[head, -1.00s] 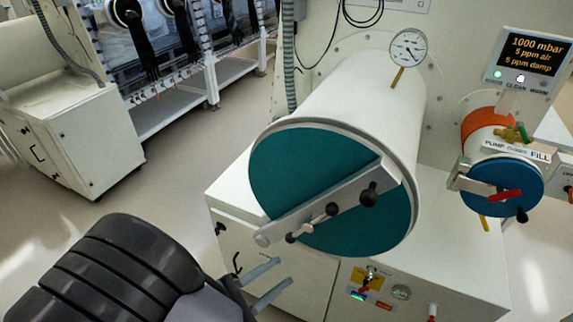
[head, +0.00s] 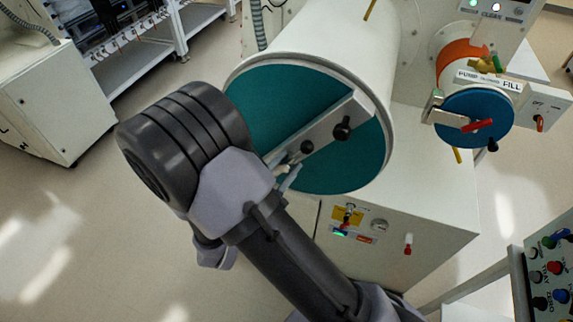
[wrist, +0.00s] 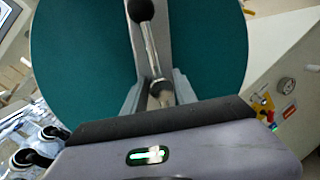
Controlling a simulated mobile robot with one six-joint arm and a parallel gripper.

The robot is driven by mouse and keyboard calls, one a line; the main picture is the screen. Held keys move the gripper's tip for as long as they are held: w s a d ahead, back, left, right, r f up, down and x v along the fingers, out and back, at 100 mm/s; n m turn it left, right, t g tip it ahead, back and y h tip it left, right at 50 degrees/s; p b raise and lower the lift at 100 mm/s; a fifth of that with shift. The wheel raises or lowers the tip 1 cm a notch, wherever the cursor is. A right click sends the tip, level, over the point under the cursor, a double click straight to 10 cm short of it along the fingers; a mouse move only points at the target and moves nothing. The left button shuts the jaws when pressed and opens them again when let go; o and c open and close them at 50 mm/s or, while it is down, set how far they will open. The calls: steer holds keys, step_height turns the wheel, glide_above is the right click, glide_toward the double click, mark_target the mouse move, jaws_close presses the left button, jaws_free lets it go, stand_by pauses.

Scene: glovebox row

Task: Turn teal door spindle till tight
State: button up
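The teal door (head: 265,105) closes the front of the large white cylinder. A grey crossbar (head: 325,135) runs slantwise over it, with a black knob (head: 342,132) toward its upper right. My gripper (wrist: 157,92) is open, one finger on each side of the near end, with gaps visible. In the head view my arm hides the door's lower left.
A smaller blue door (head: 470,130) with a red handle is to the right. Below are a valve panel (head: 347,215) and gauge (head: 379,225). A button console (head: 550,270) stands at lower right. Open floor (head: 80,230) lies to the left.

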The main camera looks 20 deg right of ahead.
steer(key=shift+c, duration=0.2)
jaws_close()
stand_by(1.3)
